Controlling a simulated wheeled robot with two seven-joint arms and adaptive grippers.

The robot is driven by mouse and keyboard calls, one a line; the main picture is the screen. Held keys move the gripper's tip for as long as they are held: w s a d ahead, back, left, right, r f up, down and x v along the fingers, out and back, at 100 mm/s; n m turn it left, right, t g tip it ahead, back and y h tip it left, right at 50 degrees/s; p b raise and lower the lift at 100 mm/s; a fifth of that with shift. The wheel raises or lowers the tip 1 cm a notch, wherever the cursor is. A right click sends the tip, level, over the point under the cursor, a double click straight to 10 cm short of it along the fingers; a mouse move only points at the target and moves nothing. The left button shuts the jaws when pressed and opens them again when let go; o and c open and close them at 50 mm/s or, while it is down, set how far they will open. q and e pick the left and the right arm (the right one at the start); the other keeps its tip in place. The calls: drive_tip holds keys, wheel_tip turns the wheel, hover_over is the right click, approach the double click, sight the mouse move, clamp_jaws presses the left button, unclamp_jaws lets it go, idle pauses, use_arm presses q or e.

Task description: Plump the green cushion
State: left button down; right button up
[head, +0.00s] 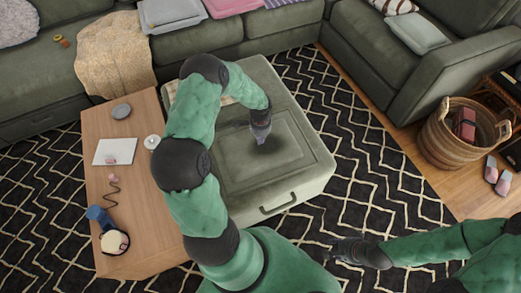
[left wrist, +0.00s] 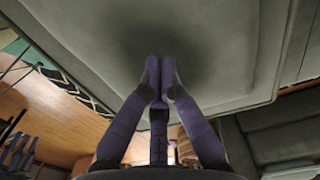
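The green cushion (head: 235,165) seems to be the padded top of the green ottoman in the middle of the head view; no separate green cushion shows on it. My left gripper (head: 262,139) points down at this top, with a dark shadow around its tips. In the left wrist view the left fingers (left wrist: 159,62) lie together with nothing between them, at or just above the green surface (left wrist: 215,70); contact cannot be told. My right gripper (head: 335,249) is low over the patterned rug, away from the ottoman, and its finger opening is unclear.
A wooden table (head: 140,220) with a tablet, a headset and small items stands left of the ottoman (head: 290,200). Green sofas (head: 200,45) line the back and right. A wicker basket (head: 450,150) and slippers (head: 497,175) are at the right. Rug (head: 385,185) lies open between.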

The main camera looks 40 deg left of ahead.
use_arm(q)
drive_tip(key=shift+f+b, duration=0.65)
drive_tip(key=shift+f, duration=0.3)
idle(0.6)
drive_tip(key=shift+r, duration=0.15)
drive_tip(key=shift+r+p, duration=0.75)
drive_tip(key=shift+r, duration=0.1)
wheel_tip(320, 180, up, 6)
drive_tip(key=p, duration=0.4)
drive_tip(key=shift+d, duration=0.1)
idle(0.4)
